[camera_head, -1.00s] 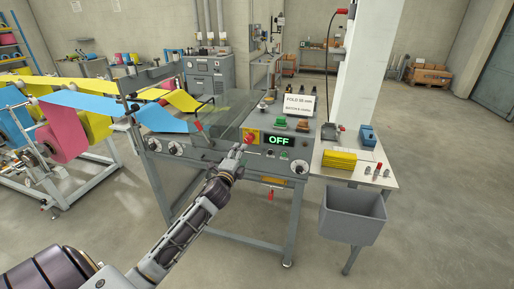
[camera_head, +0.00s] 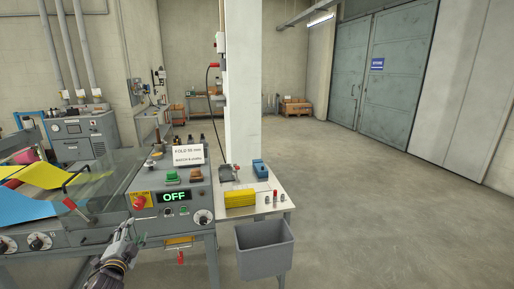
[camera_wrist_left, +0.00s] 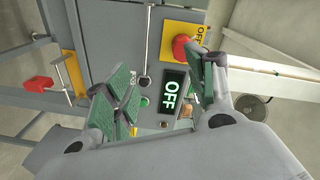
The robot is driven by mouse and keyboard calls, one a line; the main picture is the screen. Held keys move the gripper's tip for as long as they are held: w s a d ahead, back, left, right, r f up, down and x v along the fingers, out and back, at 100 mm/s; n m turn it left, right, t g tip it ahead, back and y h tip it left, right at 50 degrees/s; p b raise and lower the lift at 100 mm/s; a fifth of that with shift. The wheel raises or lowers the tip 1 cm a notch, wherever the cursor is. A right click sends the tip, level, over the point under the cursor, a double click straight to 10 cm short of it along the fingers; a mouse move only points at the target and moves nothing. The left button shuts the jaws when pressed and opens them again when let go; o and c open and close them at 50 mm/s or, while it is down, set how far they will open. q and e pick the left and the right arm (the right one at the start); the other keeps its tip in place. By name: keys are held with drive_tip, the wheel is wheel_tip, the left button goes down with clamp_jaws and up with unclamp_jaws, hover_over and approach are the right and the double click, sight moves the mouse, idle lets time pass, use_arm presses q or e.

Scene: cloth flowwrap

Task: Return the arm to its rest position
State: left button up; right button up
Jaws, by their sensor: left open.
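My left arm comes in at the lower left of the head view, with the left gripper (camera_head: 124,236) in front of the machine's control panel. In the left wrist view the left gripper (camera_wrist_left: 160,88) is open, with its green-padded fingers apart and nothing visible between them. Behind the fingers are the lit OFF display (camera_wrist_left: 172,97) and a red mushroom button (camera_wrist_left: 184,47) on a yellow plate. In the head view the OFF display (camera_head: 173,197) and red button (camera_head: 139,203) are just above the gripper. I cannot tell whether a finger touches the panel. My right gripper is not in view.
A side table (camera_head: 278,187) holds yellow folded cloths (camera_head: 240,198) and a blue item (camera_head: 260,168). A grey bin (camera_head: 265,250) stands in front of it. A pale column (camera_head: 242,100) rises behind. The floor to the right is clear up to grey doors (camera_head: 395,70).

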use_arm(q)
drive_tip(key=s+a+f+n+g, duration=0.1)
drive_tip(key=s+f+n+g, duration=0.1)
drive_tip(key=f, duration=0.9)
drive_tip(key=s+a+f+n+g, duration=0.2)
drive_tip(key=f, duration=0.9)
drive_tip(key=s+a+f+n+g, duration=0.1)
drive_tip(key=s+f+n+g, duration=0.15)
drive_tip(key=f, duration=0.85)
drive_tip(key=s+d+f+g, duration=0.1)
drive_tip(key=s+f+g, duration=0.1)
drive_tip(key=s+f, duration=0.85)
drive_tip(key=s+d+f+n+g+h, duration=0.15)
drive_tip(key=s+d+f, duration=0.25)
drive_tip(key=s+f, duration=0.55)
drive_tip(key=s+d+f+g, duration=0.35)
drive_tip(key=s+f, duration=0.25)
drive_tip(key=s, duration=0.6)
drive_tip(key=s+d+f+n+g+h, duration=0.1)
drive_tip(key=s+d+f+g, duration=0.1)
drive_tip(key=s+d+f, duration=0.7)
drive_tip(key=s+d, duration=0.3)
drive_tip(key=s, duration=0.6)
drive_tip(key=shift+s+d+f+g+h, duration=0.25)
drive_tip(key=shift+d+g+h, duration=0.1)
drive_tip(key=shift+h, duration=0.1)
